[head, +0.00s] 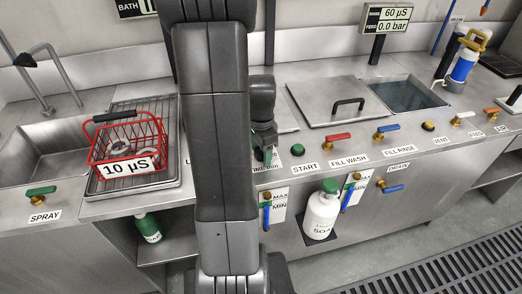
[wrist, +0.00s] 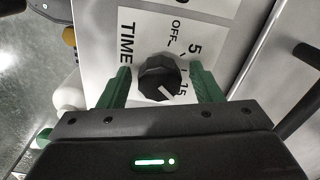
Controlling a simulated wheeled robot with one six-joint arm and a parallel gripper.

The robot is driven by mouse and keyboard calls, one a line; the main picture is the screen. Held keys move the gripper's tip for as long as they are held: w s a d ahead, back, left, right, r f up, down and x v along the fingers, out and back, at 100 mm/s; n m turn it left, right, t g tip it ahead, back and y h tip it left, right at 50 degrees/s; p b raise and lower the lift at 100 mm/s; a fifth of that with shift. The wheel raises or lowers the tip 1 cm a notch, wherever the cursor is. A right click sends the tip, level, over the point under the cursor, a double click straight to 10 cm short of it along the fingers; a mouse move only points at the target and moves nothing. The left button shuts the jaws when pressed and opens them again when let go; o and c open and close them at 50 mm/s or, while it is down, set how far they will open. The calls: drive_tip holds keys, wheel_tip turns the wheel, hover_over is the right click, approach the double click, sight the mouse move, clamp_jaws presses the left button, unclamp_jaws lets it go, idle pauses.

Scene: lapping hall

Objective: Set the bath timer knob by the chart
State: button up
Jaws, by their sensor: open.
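The black timer knob (wrist: 157,76) sits on a white dial plate (wrist: 210,22) marked OFF, 5 and 15, with TIME lettering beside it. The white line on the knob points toward the 15. My gripper (wrist: 160,72) is open, with one green finger on each side of the knob. A gap shows at the right finger; contact at the left finger is hard to tell. In the head view my gripper (head: 265,155) is at the front panel, where my arm hides the knob and part of its label. No chart is recognisable in view.
A red basket (head: 125,140) tagged 10 µS holds ring-shaped parts on a rack at left. A green START button (head: 297,150) and several coloured valve handles line the panel to the right. A lid (head: 330,103) and an open bath (head: 405,95) lie behind. A display (head: 386,19) reads 60 µS.

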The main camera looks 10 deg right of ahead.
wheel_tip(320, 180, up, 14)
drive_tip(key=p, duration=0.1)
idle(0.5)
drive_tip(key=shift+f, duration=0.25)
wheel_tip(320, 180, down, 14)
drive_tip(key=shift+r+b, duration=0.15)
drive_tip(key=shift+b, duration=0.4)
drive_tip(key=shift+r, duration=0.15)
